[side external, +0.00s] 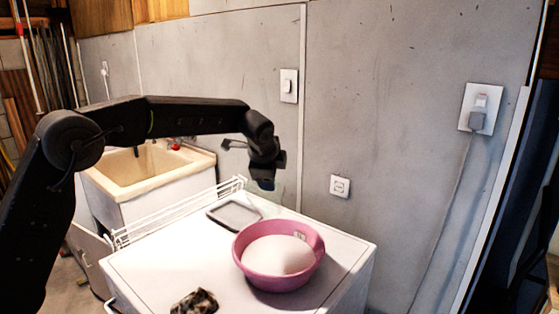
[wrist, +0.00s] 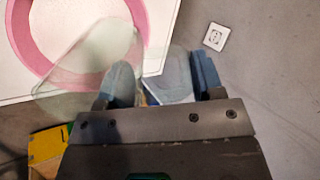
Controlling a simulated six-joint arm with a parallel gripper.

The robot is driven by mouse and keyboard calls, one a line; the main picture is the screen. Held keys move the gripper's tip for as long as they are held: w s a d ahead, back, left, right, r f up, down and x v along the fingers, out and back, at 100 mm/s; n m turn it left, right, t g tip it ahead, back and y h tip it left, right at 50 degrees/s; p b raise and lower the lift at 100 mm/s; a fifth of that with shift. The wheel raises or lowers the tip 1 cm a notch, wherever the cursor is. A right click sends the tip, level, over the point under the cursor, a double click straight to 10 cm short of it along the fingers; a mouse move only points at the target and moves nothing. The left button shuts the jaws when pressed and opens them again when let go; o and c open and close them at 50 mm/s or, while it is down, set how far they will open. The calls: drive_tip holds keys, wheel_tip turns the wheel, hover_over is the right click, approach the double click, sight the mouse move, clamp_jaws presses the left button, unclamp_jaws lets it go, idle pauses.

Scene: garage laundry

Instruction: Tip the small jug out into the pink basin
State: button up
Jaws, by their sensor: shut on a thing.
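The pink basin (side external: 241,264) stands on the white appliance top, with a white rounded mass (side external: 278,254) in it. Its pink rim (wrist: 25,45) shows at the upper left of the wrist view. My gripper (side external: 266,182) is above and behind the basin in the side view. In the wrist view my gripper (wrist: 150,88) is shut on the small jug (wrist: 88,62), which is pale, greenish and see-through. The jug overlaps the basin's near edge there. In the side view the jug is faint and mostly hidden by my gripper; its tilt and contents cannot be told.
A grey tray (side external: 234,215) lies behind the basin, near a white wire rack (side external: 180,212). A dark patterned cloth-like thing (side external: 194,302) lies at the front edge. A utility sink (side external: 150,170) stands behind left. The grey wall with sockets (side external: 340,186) rises behind the appliance.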

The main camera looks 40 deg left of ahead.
drive_tip(key=s+a+r+n+g, duration=0.25)
drive_tip(key=a+n+g, duration=0.35)
drive_tip(key=a+n, duration=0.75)
drive_tip(key=s+d+r+n+h, duration=0.3)
drive_tip(key=d+r+n, duration=0.4)
drive_tip(key=n, duration=0.4)
drive_tip(key=shift+s+d+r, duration=0.2)
drive_tip(key=shift+s+r, duration=0.4)
drive_tip(key=shift+r, duration=0.25)
